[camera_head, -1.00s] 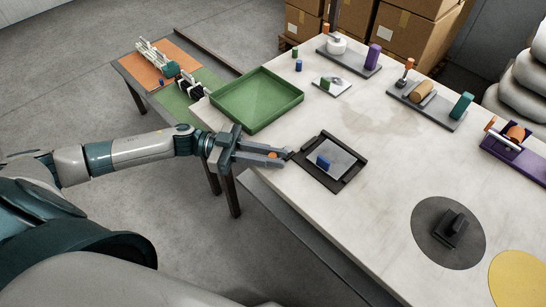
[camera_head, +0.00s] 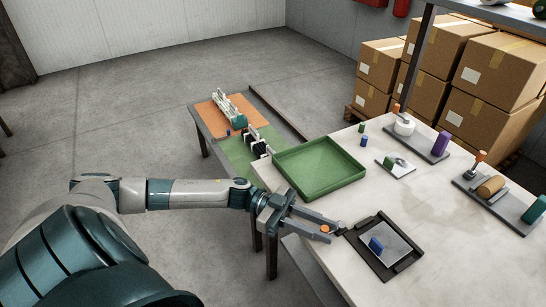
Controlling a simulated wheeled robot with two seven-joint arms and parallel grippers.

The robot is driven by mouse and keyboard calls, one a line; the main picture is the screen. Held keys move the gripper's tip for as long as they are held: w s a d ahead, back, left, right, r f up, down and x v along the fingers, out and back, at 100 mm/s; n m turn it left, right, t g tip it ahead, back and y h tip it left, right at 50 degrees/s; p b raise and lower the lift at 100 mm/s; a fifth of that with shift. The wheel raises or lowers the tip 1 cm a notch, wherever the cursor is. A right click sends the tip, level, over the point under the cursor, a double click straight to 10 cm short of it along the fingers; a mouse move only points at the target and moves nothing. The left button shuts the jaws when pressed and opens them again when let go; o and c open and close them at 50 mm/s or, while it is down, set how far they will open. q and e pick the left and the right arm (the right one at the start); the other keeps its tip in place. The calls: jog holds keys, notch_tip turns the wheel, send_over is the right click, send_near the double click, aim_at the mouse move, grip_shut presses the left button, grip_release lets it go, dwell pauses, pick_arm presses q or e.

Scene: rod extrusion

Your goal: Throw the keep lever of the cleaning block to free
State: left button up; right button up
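My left gripper (camera_head: 333,231) reaches over the near edge of the pale table, beside the left corner of a black-framed tray (camera_head: 400,266). Its two fingers lie either side of a small orange piece (camera_head: 325,229); I cannot tell whether they grip it. A blue block (camera_head: 376,245) stands on the tray's grey plate. No part can be clearly made out as the cleaning block or its keep lever. A grey base with a white cylinder (camera_head: 404,127) carries an upright orange-tipped piece (camera_head: 396,107). A second base, with a tan roll (camera_head: 490,187), has another orange-topped piece (camera_head: 480,157). My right gripper is not in view.
A green tray (camera_head: 318,190) sits on the table behind my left gripper. A lower side table with an orange mat (camera_head: 208,118) holds a pale rack (camera_head: 229,107). Small blue and green pieces stand near the back. Stacked boxes (camera_head: 430,76) are beyond the table.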

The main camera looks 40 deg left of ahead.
pick_arm(q)
jog(key=b+v, duration=0.3)
jog(key=v, duration=1.3)
jog(key=shift+a, duration=0.35)
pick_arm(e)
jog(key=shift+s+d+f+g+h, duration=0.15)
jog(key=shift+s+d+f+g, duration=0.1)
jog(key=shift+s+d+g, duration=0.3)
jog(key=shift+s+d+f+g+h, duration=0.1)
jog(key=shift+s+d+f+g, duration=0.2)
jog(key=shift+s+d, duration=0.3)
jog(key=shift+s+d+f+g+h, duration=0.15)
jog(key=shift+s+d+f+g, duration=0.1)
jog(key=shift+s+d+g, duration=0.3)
pick_arm(q)
jog(key=shift+s+r, duration=0.1)
